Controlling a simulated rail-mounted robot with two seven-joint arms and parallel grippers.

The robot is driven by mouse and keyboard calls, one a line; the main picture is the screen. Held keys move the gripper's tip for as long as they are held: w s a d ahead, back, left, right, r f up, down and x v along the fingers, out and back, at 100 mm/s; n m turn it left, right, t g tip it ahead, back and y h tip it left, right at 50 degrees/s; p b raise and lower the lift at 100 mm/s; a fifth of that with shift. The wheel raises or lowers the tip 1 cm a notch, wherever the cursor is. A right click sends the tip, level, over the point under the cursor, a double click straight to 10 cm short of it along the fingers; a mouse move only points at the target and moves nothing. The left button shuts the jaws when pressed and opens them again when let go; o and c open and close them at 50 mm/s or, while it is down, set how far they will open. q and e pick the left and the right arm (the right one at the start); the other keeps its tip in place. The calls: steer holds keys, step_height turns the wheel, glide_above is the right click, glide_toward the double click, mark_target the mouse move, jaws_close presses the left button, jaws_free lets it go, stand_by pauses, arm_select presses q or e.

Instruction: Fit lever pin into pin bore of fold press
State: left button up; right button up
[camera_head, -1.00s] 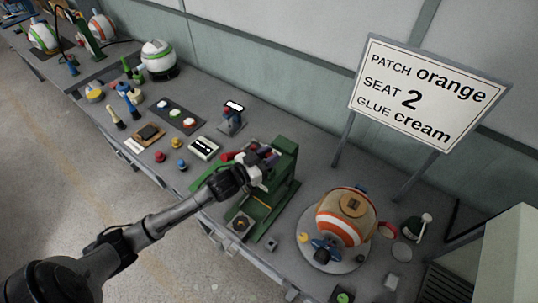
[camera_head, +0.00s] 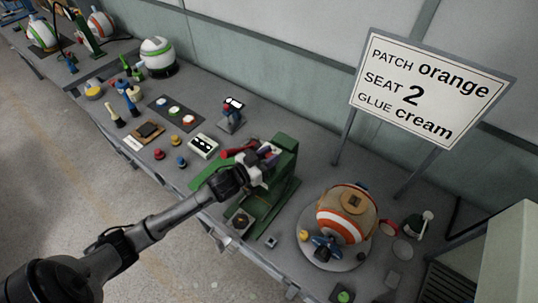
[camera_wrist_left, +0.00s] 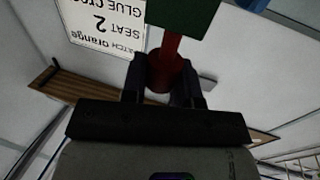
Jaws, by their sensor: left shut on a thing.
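The green fold press (camera_head: 284,172) stands near the front edge of the bench. My left gripper (camera_head: 262,160) is at the upper part of the press, on its left side. In the left wrist view, the left gripper (camera_wrist_left: 165,78) is shut around a red lever part (camera_wrist_left: 167,62), whose stem runs up to a green press block (camera_wrist_left: 182,14). A red lever handle (camera_head: 238,150) shows just behind the gripper in the head view. The pin and the bore are hidden, so I cannot tell whether the pin is inside. My right gripper is not in view.
An orange-and-white ball (camera_head: 346,212) sits on a round stand right of the press. A sign (camera_head: 432,88) reads patch orange, seat 2, glue cream. A green-striped ball (camera_head: 158,57) stands farther back.

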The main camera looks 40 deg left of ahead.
arm_select(q)
steer(key=shift+f+b, duration=0.8)
steer(key=shift+f, duration=0.65)
steer(key=o, duration=1)
steer(key=shift+s+a+b, duration=0.1)
steer(key=shift+s+a, duration=0.3)
steer(key=shift+s, duration=1.85)
steer(key=shift+s+a+b, duration=0.15)
steer(key=shift+s+a, duration=0.3)
steer(key=shift+s, duration=1.85)
steer(key=shift+s+a+b, duration=0.1)
steer(key=shift+s+a, duration=0.3)
steer(key=shift+s, duration=1.85)
